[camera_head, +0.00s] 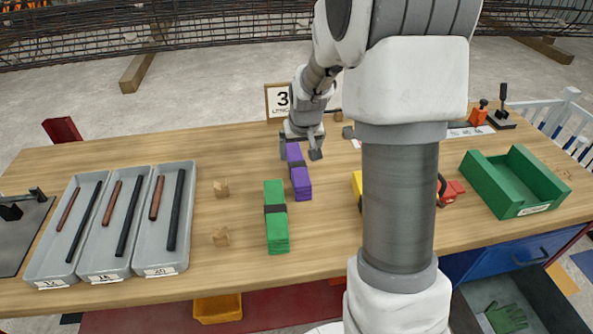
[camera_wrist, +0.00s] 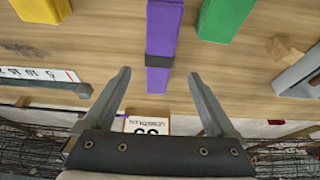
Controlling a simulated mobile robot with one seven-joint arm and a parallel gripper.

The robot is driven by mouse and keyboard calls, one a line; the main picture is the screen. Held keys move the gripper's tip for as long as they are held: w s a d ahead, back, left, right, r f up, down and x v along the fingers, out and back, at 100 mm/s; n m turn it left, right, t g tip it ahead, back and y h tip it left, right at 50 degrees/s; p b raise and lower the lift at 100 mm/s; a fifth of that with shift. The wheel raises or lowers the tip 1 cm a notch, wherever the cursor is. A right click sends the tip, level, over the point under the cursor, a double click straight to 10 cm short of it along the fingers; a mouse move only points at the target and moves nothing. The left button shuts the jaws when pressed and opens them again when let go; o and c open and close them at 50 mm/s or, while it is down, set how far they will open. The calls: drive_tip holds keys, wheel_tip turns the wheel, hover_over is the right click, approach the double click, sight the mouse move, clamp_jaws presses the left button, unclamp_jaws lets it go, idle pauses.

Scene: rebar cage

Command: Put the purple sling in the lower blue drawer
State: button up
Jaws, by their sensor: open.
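The purple sling (camera_head: 301,183) is a folded bundle with a dark band, lying flat on the wooden table. My gripper (camera_head: 300,152) is open at the sling's far end. In the wrist view the sling (camera_wrist: 163,30) lies ahead of my gripper (camera_wrist: 159,76), its banded end lined up between the two spread fingertips. The fingers are not closed on it. Below the table at the lower right, a blue drawer front (camera_head: 520,258) with a handle is shut. Beneath it a lower drawer (camera_head: 562,305) stands open, with green gloves (camera_head: 507,318) inside; its front is out of view.
A green sling (camera_head: 276,220) lies left of the purple one. A yellow bundle (camera_head: 357,184) is partly hidden behind my arm. Grey trays (camera_head: 190,240) with bars stand at left, a green bin (camera_head: 483,180) at right. A number sign (camera_head: 278,98) stands behind my gripper.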

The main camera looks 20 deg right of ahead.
sight(298, 164)
drive_tip(key=b+x, duration=0.1)
drive_tip(key=x, duration=0.7)
drive_tip(key=shift+w+f, duration=0.1)
drive_tip(key=shift+f, duration=0.1)
drive_tip(key=shift+c, duration=0.2)
drive_tip(key=shift+r, duration=0.1)
clamp_jaws()
